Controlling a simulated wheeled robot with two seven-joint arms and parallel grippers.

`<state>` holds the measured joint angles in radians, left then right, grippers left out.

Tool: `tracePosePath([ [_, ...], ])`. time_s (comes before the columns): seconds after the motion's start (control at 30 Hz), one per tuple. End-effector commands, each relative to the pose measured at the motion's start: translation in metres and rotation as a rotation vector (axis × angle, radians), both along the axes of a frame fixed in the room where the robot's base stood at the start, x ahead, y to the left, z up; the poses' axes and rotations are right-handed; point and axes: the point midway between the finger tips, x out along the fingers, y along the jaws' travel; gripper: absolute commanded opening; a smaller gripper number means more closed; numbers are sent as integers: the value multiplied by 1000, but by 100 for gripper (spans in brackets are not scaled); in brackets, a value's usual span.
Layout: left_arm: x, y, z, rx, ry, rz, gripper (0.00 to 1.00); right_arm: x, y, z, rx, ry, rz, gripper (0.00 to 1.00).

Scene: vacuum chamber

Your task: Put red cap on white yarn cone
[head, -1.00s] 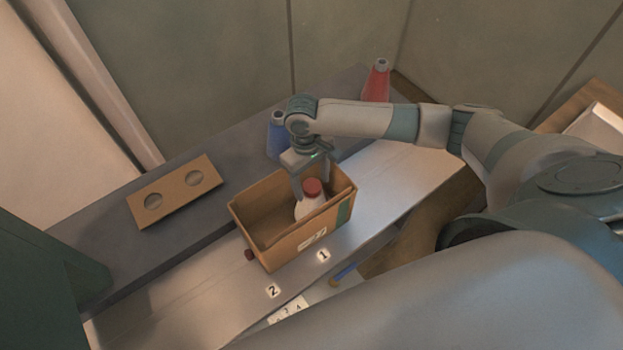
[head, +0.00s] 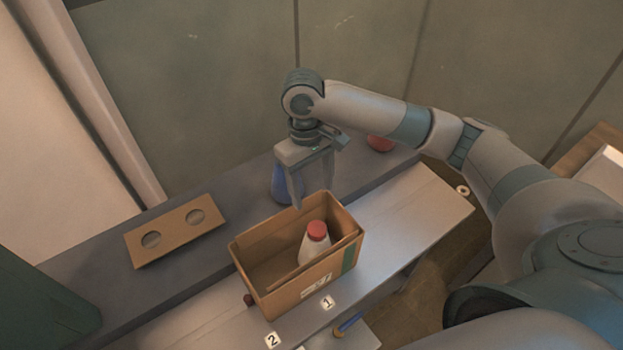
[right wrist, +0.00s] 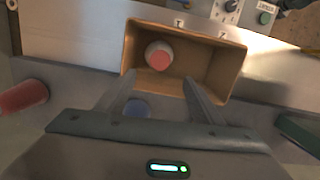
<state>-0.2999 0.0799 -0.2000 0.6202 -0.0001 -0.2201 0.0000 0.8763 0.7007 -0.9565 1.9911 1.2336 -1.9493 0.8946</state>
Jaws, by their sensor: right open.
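The white yarn cone (head: 314,246) stands inside a cardboard box (head: 290,298), near its right end. The red cap (head: 317,229) sits on top of the cone. In the right wrist view the red cap (right wrist: 160,60) covers most of the cone's top, at the left side of the box (right wrist: 240,66). My right gripper (head: 312,200) is open and empty, above the box's back edge and apart from the cap. It also shows open in the right wrist view (right wrist: 160,90). My left gripper is not in view.
A blue cone (head: 284,186) stands on the grey shelf behind the box, close to my right gripper. A red cone (head: 380,143) is partly hidden behind my right arm. A cardboard plate with two holes (head: 176,232) lies left. The silver surface right of the box (head: 420,210) is clear.

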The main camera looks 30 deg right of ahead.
Motion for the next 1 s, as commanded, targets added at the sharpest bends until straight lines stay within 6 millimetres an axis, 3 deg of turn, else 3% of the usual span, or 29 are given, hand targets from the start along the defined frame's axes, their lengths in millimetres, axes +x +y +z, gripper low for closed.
tracePosePath([
  [0.1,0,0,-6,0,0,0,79,3,1,17,1,-3,1,61],
  [0.3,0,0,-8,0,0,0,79,4,1,34,0,-1,1,61],
  [1.0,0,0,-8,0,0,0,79,4,1,37,0,0,1,61],
])
